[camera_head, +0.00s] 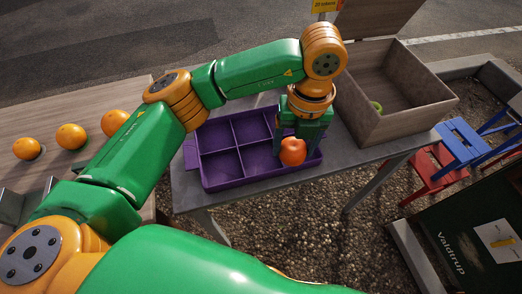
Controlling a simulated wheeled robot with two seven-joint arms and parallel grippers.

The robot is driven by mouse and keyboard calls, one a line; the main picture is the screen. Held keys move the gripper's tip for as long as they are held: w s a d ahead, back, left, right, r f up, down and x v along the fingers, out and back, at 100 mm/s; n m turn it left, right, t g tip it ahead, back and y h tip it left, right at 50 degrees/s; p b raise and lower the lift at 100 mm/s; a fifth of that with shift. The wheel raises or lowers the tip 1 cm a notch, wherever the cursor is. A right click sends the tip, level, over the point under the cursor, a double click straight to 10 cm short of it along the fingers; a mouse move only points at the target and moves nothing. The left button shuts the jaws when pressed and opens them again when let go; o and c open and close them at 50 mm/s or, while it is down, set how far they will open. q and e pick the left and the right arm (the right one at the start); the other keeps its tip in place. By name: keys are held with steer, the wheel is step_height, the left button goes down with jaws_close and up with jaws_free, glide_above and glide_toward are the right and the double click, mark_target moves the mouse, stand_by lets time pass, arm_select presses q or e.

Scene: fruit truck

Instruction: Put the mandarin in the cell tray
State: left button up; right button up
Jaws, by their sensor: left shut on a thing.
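My left gripper (297,138) points down over the right part of the purple cell tray (205,187). It is shut on an orange mandarin (292,151), which shows at the fingertips above the front right cells. I cannot tell whether the mandarin touches the tray floor. The tray lies on a grey table and its left and middle cells look empty. The gripper and wrist hide part of the tray's right side. My right gripper is not in view.
A wooden box (418,116) with a green fruit (377,107) inside stands right of the tray. Several oranges (71,136) sit on a wooden surface at the left. Red and blue stools (463,143) stand at the right. My left arm spans the view.

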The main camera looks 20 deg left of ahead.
arm_select(q)
steer(key=a+f, duration=0.2)
steer(key=w+a+f+p, duration=0.1)
steer(key=a+f, duration=0.1)
steer(key=a, duration=0.1)
steer(key=w+a+f+p, duration=0.1)
steer(key=a+f, duration=0.2)
steer(key=shift+w+f, duration=0.1)
steer(key=shift+w, duration=0.05)
step_height(320, 180, down, 3)
steer(key=shift+r+p, duration=0.1)
steer(key=shift+p, duration=0.5)
steer(key=shift+f+b, duration=0.3)
steer(key=shift+f, duration=0.05)
steer(key=o, duration=1.1)
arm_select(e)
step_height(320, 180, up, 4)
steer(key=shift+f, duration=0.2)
arm_select(q)
steer(key=shift+o, duration=0.2)
